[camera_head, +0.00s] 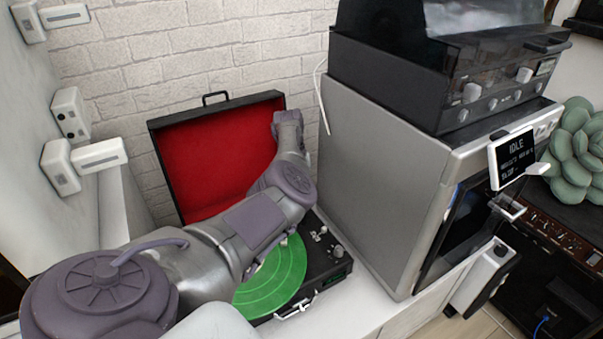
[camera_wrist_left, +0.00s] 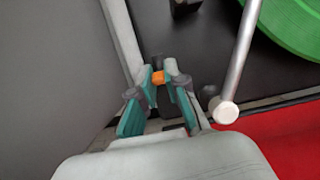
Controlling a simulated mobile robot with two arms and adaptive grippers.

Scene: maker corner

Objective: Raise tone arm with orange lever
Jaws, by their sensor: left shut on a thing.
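The suitcase record player (camera_head: 333,262) stands open on the white counter, with a red-lined lid (camera_head: 205,160) and a green record (camera_head: 272,282) on its black deck. In the left wrist view, my left gripper (camera_wrist_left: 168,84) has its teal fingers closed on the orange lever (camera_wrist_left: 172,77), of which only a small part shows between the fingertips. The silver tone arm (camera_wrist_left: 241,55) lies just right of the fingers, running up toward the green record (camera_wrist_left: 295,25). In the head view, my left arm crosses the player and hides the gripper, the lever and the tone arm. My right gripper is not in view.
A large grey machine (camera_head: 385,165) stands close on the player's right, with a black device (camera_head: 430,75) on top and a small screen reading IDLE (camera_head: 512,158). A brick wall (camera_head: 130,70) is behind. White boxes (camera_head: 70,165) are mounted on the left wall.

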